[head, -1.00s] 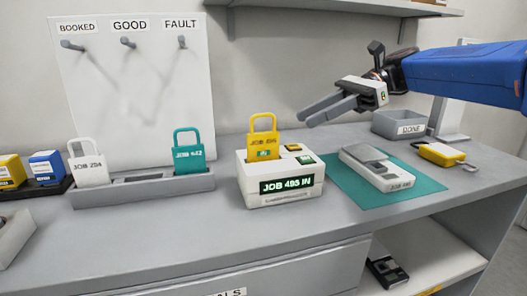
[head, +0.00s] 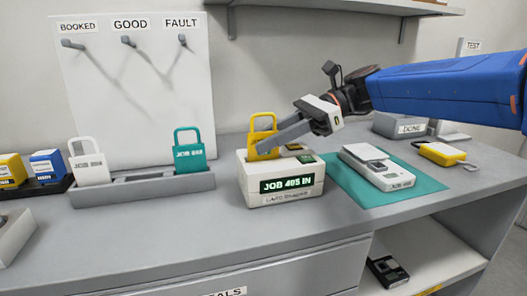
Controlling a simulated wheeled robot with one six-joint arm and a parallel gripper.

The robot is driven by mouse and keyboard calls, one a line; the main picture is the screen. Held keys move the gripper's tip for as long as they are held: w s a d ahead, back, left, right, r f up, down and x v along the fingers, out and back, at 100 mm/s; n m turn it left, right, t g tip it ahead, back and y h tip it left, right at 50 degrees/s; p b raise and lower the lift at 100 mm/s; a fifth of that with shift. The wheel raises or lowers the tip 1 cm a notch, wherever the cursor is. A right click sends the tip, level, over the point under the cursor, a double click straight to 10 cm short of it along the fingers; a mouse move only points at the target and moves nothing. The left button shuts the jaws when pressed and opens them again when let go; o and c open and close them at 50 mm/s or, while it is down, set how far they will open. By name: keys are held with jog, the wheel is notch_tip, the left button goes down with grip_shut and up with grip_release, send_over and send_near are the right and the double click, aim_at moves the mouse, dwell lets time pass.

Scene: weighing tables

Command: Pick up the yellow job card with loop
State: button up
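The yellow job card with loop (head: 263,122) stands upright in the top of a white card reader (head: 281,187), whose lit display says JOB 495 IN. My gripper (head: 272,142) reaches in from the right, with its fingers at the card. One finger crosses in front of the card's body, below the loop, and hides part of it. The other finger is mostly hidden, so I cannot tell whether the fingers touch or grip the card.
A grey rack (head: 145,190) to the left holds a white card (head: 89,162) and a teal card (head: 189,150). On the right, a white device (head: 377,166) lies on a teal mat (head: 425,187), near a yellow tag (head: 441,153) and a DONE tray (head: 398,126). Hooks hang on the back board (head: 135,90).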

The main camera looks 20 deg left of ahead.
jog(key=x, duration=0.2)
jog(key=shift+s+a+f, duration=0.1)
jog(key=shift+s+a, duration=0.05)
jog(key=shift+a, duration=0.05)
grip_shut()
